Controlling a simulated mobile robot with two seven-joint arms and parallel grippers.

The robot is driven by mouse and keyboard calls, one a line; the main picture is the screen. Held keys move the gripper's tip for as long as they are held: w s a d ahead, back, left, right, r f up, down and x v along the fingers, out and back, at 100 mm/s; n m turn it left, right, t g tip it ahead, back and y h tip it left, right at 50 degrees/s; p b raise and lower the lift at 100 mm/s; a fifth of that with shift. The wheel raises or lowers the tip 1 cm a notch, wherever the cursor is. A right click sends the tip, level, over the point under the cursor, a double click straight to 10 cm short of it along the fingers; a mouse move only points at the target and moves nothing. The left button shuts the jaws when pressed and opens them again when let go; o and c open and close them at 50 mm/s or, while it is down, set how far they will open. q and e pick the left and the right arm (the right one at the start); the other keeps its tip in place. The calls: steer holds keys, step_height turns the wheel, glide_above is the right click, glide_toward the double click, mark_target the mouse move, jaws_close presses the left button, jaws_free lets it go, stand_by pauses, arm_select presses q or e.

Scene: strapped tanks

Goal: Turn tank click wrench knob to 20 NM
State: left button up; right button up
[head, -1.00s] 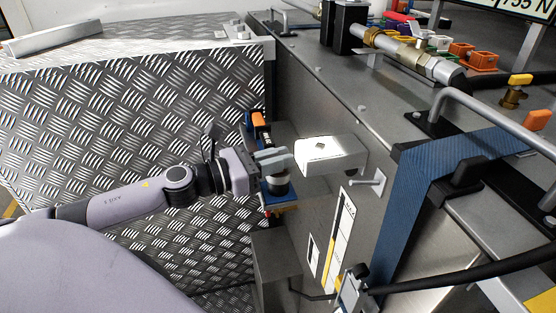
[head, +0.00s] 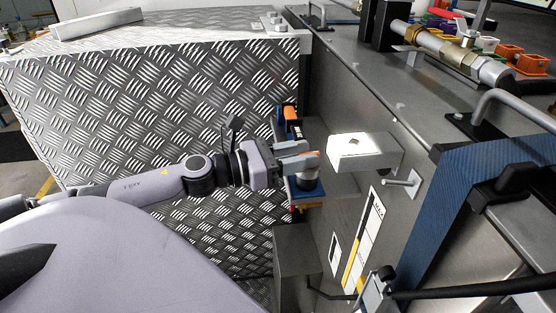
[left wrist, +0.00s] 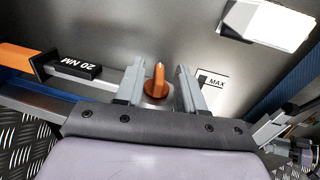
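The orange knob (left wrist: 158,82) shows in the left wrist view, its ridge roughly upright in the picture. A black plate marked 20 NM (left wrist: 76,66) lies to its left and a MAX label (left wrist: 214,82) to its right. My left gripper (left wrist: 159,88) is open, with its two fingers on either side of the knob and a gap visible beside the ridge. In the head view my left gripper (head: 306,160) is at the blue and orange tool (head: 291,122) beside the tank wall; the knob's grip there is mostly hidden by the fingers. My right gripper is not in view.
A white block (head: 362,150) juts from the grey tank wall right of the gripper, with a metal peg (head: 402,182) beside it. A blue strap (head: 462,190) runs down the tank. A grey box (head: 297,262) stands below, and a tread-plate case (head: 150,110) behind.

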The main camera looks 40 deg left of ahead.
arm_select(q)
steer(key=shift+b+v, duration=0.3)
steer(key=shift+v, duration=2.25)
steer(key=f+n+y, duration=0.1)
steer(key=f+n, duration=0.1)
steer(key=n, duration=0.2)
steer(key=a+f+n+y, duration=0.1)
steer(key=f+n, duration=0.2)
steer(key=n, duration=0.1)
steer(key=s+a+f+n+t+y+p, duration=0.1)
steer(key=f+n+y, duration=0.1)
steer(key=n, duration=0.3)
steer(key=shift+s+f, duration=0.1)
steer(key=shift+f, duration=0.25)
steer(key=s+d+f+n+g+y, duration=0.1)
steer(key=s+d+f+n+g, duration=0.1)
steer(key=d+f+n, duration=0.3)
steer(key=s+d+f+n+g+y+p, duration=0.1)
steer(key=s+d+f+n, duration=0.3)
steer(key=f+n, duration=0.4)
steer(key=s+d+f+n+g+p, duration=0.1)
steer(key=s+d+f+n+g, duration=0.2)
steer(key=f+n, duration=0.4)
steer(key=s+d+n, duration=0.1)
steer(key=d+n, duration=0.1)
steer(key=n, duration=0.4)
steer(key=shift+s+d+n+y, duration=0.3)
steer(key=shift+s+d+y, duration=0.05)
steer(key=shift+y, duration=0.05)
steer(key=shift+r, duration=0.1)
